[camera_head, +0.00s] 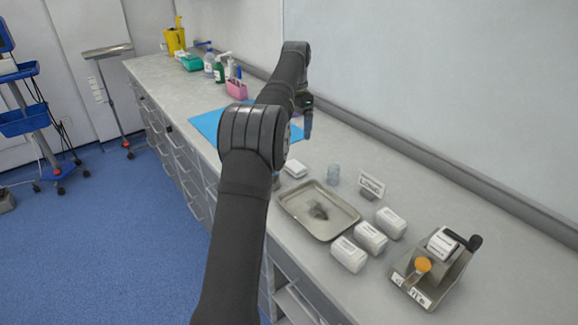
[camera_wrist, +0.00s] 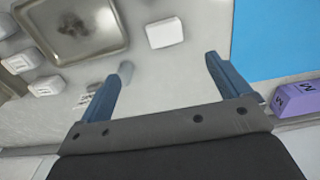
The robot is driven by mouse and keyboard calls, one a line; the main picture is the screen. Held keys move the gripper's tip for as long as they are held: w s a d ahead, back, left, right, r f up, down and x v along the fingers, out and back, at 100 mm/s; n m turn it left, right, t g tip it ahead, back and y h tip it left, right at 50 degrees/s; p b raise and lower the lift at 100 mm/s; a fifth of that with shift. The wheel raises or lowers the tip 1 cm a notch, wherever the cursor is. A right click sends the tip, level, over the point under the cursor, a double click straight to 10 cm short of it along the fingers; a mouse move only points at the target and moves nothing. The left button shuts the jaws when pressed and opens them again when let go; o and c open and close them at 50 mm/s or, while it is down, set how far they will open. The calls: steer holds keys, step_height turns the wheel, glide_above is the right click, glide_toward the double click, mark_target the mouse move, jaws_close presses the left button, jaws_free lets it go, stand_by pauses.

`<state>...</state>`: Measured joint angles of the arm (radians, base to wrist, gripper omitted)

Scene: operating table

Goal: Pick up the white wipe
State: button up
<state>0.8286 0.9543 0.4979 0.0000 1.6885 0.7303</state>
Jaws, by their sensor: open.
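The white wipe (camera_head: 295,168) is a small pale block lying on the counter between the blue sheet and the metal tray. It also shows in the wrist view (camera_wrist: 165,33), at top centre, beyond my fingertips. My gripper (camera_wrist: 162,68) is open, with its two blue-grey fingers spread and nothing between them. In the head view my gripper (camera_head: 307,118) is held over the counter by the blue sheet, farther back than the wipe. The wipe and the fingers are apart.
The metal tray (camera_head: 290,203) holds a dark item. A clear cup (camera_head: 333,175), a sign (camera_head: 371,184) and several white boxes (camera_head: 370,237) stand near it. The blue sheet (camera_head: 207,124) lies beyond the wipe. A purple box (camera_wrist: 298,98) is at right in the wrist view.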

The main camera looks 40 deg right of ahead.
glide_above(293, 166)
steer(key=f, duration=1.1)
steer(key=shift+s, duration=0.35)
steer(key=shift+w+f, duration=0.2)
steer(key=shift+f, duration=1.2)
steer(key=shift+w+f, duration=0.15)
steer(key=shift+f, duration=1.25)
steer(key=c, duration=1)
steer(key=shift+c, duration=0.2)
steer(key=shift+r, duration=0.1)
